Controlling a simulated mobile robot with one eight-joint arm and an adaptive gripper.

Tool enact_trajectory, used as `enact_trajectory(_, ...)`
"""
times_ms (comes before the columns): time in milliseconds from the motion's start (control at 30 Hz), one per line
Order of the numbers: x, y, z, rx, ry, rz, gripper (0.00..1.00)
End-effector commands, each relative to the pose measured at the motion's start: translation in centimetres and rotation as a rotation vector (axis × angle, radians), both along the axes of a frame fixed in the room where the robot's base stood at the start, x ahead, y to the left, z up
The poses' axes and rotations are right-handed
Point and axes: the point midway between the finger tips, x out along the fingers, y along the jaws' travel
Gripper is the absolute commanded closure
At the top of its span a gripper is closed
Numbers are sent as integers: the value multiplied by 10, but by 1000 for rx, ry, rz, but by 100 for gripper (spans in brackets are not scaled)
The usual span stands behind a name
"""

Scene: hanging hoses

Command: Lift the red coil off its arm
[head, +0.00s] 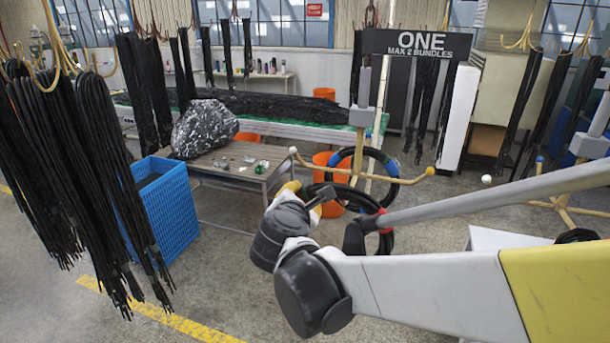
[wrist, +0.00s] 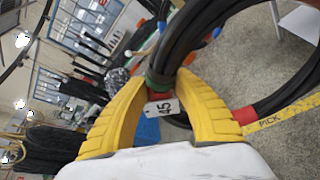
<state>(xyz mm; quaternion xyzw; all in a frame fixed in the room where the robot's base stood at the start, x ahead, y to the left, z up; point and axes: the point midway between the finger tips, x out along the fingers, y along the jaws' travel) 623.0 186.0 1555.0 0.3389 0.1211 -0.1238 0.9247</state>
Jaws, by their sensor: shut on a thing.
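The red coil is a ring of black hose with red bands (head: 383,213). In the wrist view its red band (wrist: 245,115) shows on the right, and the hose loops across the top. My gripper (head: 318,194) is shut on the coil's near side. In the wrist view its yellow fingers (wrist: 163,88) close around the hose by a red and green band, where a white tag reading 45 (wrist: 164,108) hangs. The stand's wooden arm (head: 405,180) is just behind the coil. I cannot tell whether the coil still touches that arm.
Another black coil with blue and green bands (head: 338,160) hangs on the stand behind. A blue crate (head: 165,215), a low table (head: 225,165) and hanging black hoses (head: 75,170) are at left.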

Motion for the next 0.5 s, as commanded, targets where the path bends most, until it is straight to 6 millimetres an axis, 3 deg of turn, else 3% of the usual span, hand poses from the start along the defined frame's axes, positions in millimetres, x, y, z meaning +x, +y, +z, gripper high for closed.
enact_trajectory(500, -41, 16, 0, 0, -1, 3, 100)
